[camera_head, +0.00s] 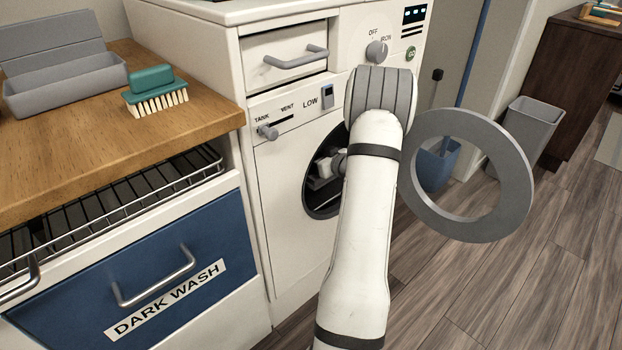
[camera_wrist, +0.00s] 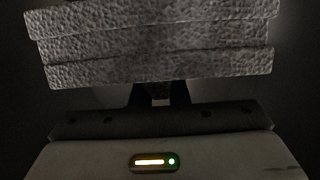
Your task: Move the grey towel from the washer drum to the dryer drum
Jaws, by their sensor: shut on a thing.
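A white front-loading machine (camera_head: 283,180) stands in the middle of the head view, with "TANK", "VENT" and "LOW" on its panel. Its round grey door ring (camera_head: 513,172) stands open to the right. My arm reaches into its dark drum opening (camera_head: 314,203), and the arm covers the opening's right side. My gripper (camera_wrist: 160,98) is shut on the grey towel (camera_wrist: 155,45), a folded, layered stack just beyond the fingers in the wrist view. Dark drum interior surrounds the towel. The head view does not clearly show the towel. I cannot tell whether it touches the drum wall.
A wooden counter (camera_head: 60,165) with a green brush (camera_head: 153,90) and a grey tray (camera_head: 65,85) is at left. Below are a wire rack (camera_head: 130,190) and a blue "DARK WASH" drawer (camera_head: 190,245). A grey bin (camera_head: 527,130) and blue bucket (camera_head: 437,168) stand right; floor there is clear.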

